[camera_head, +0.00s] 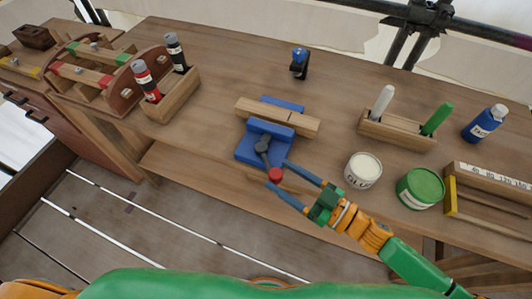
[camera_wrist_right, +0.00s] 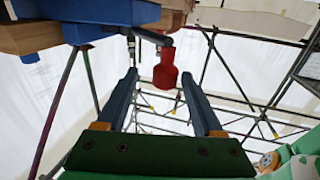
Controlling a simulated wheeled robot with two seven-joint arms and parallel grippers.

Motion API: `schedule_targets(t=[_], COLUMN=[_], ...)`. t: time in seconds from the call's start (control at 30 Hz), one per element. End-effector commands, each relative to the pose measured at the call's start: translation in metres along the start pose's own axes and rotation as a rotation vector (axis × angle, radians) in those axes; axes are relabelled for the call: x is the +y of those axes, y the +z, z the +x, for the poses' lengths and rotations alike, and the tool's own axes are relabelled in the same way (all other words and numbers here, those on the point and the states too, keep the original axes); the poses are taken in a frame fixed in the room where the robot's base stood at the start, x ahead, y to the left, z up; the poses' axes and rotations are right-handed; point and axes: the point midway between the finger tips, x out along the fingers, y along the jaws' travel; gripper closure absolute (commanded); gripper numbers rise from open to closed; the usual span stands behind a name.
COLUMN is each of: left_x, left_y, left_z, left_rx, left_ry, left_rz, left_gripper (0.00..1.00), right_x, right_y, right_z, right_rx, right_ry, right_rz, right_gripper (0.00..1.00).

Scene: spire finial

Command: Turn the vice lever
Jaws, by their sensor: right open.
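The blue vice (camera_head: 262,143) stands at the front edge of the workbench with a wooden bar (camera_head: 277,116) between its jaws. Its dark lever (camera_head: 262,150) slants toward the front and ends in a red knob (camera_head: 275,174). My right gripper (camera_head: 278,174) is open, its two blue fingers on either side of the knob in the head view. In the right wrist view the red knob (camera_wrist_right: 165,70) shows beyond and between the open fingertips (camera_wrist_right: 160,74); whether they touch it I cannot tell. My left gripper is not in view.
On the workbench (camera_head: 215,90), a glue tin (camera_head: 363,170), a green tin (camera_head: 420,188) and a blue bottle (camera_head: 485,123) stand to the right. A wooden bottle rack (camera_head: 172,97) stands left.

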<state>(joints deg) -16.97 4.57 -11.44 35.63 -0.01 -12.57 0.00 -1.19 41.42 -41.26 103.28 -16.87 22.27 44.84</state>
Motion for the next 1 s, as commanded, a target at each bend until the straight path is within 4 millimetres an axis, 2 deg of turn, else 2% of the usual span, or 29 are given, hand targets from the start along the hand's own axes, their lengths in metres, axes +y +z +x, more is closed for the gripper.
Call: schedule_targets(t=[0.1, 0.27, 0.57, 0.8, 0.83, 1.0], left_x=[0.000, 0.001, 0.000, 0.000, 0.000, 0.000], left_y=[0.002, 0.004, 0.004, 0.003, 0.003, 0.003], left_z=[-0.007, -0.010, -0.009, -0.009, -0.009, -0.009], left_rx=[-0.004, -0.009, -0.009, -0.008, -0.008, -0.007], left_ry=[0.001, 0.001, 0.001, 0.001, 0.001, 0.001], left_rz=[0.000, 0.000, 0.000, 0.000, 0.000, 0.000], left_gripper=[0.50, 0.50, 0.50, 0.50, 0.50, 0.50], right_x=[0.000, 0.001, 0.000, 0.000, 0.000, 0.000], right_y=[-0.004, -0.002, 0.000, 0.000, 0.000, 0.000], right_z=[0.026, 0.051, 0.057, 0.056, 0.056, 0.056], right_rx=[0.004, 0.002, -0.001, -0.002, -0.002, -0.002], right_ry=[0.001, 0.002, 0.002, 0.002, 0.002, 0.002], right_rz=[0.000, 0.000, -0.001, 0.000, 0.000, 0.000], right_gripper=[0.31, 0.31, 0.31, 0.96, 1.00, 1.00])
